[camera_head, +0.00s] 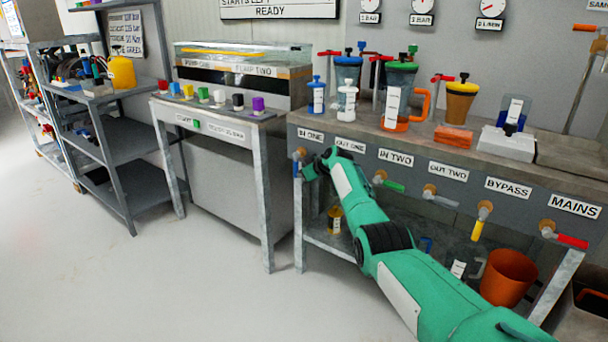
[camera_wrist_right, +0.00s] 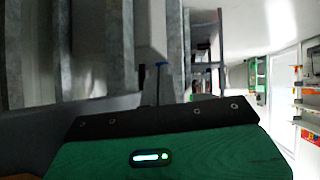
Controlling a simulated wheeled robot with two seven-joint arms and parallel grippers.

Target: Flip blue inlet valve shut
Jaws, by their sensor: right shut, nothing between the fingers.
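The valve under the IN ONE label (camera_head: 311,134) has a brass-coloured body (camera_head: 298,154) on the front panel of the right bench. Its handle is mostly hidden behind my right gripper in the head view. My right gripper (camera_head: 308,170) is at this valve, at the end of the green arm, shut with nothing between its fingers. I cannot tell whether it touches the handle. In the right wrist view a small blue piece (camera_wrist_right: 187,65) shows just beyond the dark fingers; it may be part of the handle. My left gripper is not in view.
Right of it along the panel are valves with green (camera_head: 393,186), grey (camera_head: 444,201), yellow (camera_head: 477,230) and red (camera_head: 571,241) handles. An orange bucket (camera_head: 509,277) sits below. The floor at left is clear.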

